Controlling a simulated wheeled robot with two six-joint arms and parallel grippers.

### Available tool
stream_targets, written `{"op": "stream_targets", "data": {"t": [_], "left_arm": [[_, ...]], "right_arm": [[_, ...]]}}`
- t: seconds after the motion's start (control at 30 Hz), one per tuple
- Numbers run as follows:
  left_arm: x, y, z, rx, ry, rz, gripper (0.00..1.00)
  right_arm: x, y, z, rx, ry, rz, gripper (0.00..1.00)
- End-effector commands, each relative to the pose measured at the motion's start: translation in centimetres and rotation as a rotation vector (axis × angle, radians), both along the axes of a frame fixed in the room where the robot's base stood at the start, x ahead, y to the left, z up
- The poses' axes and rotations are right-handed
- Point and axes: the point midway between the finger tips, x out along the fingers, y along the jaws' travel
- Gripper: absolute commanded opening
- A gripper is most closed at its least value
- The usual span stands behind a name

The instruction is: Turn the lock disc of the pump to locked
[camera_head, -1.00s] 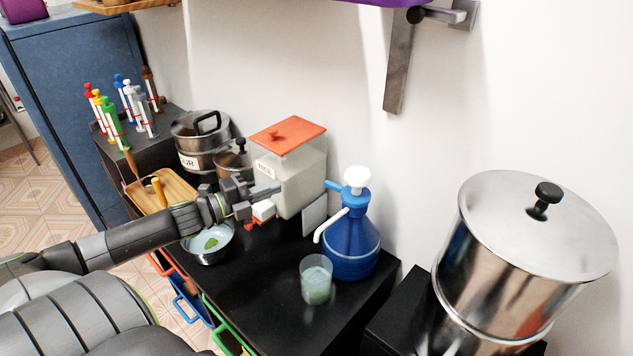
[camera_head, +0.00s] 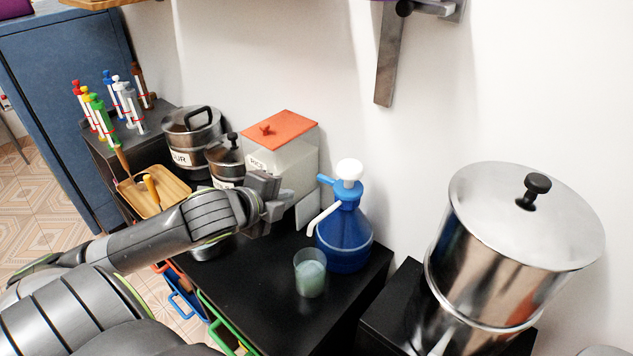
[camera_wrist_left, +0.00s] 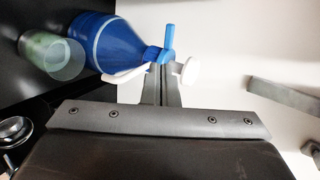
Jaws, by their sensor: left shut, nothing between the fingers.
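The pump is a blue bottle (camera_head: 345,245) with a white knob (camera_head: 349,170) and a white spout (camera_head: 323,219), upright on the black counter. A blue lock disc (camera_head: 347,190) sits around its neck below the knob, with a blue tab (camera_head: 326,180) pointing left. My left gripper (camera_head: 281,197) is shut and empty, left of the pump and apart from it in the head view. In the left wrist view the fingers (camera_wrist_left: 162,72) point toward the blue neck and tab (camera_wrist_left: 168,43), between bottle (camera_wrist_left: 118,42) and knob (camera_wrist_left: 188,73); contact cannot be told. My right gripper is out of view.
A glass (camera_head: 310,272) stands in front of the pump. A rice container with an orange lid (camera_head: 279,129) stands behind my left gripper, with steel pots (camera_head: 192,130) beyond. A large steel cylinder (camera_head: 500,260) stands at the right. The counter's front is clear.

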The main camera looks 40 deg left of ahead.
Motion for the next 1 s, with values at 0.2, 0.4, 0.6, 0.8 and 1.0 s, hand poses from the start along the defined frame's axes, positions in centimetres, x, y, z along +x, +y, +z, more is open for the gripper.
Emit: {"op": "stream_targets", "data": {"t": [0.2, 0.4, 0.6, 0.8, 1.0], "left_arm": [[0.1, -0.1, -0.3, 0.004, 0.016, 0.007, 0.0], [2.2, 0.0, -1.5, 0.001, 0.015, 0.008, 0.0], [5.2, 0.2, -3.2, 0.0, 0.016, 0.008, 0.0], [8.3, 0.4, -5.0, 0.001, 0.016, 0.008, 0.0], [10.9, 0.6, -4.9, 0.005, 0.016, 0.007, 0.0]], "right_arm": [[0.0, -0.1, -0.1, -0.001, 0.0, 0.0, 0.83], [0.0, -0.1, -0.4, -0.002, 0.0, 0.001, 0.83], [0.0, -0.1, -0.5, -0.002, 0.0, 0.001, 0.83], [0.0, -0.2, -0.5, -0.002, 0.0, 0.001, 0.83], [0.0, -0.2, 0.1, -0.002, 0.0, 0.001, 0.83]]}}
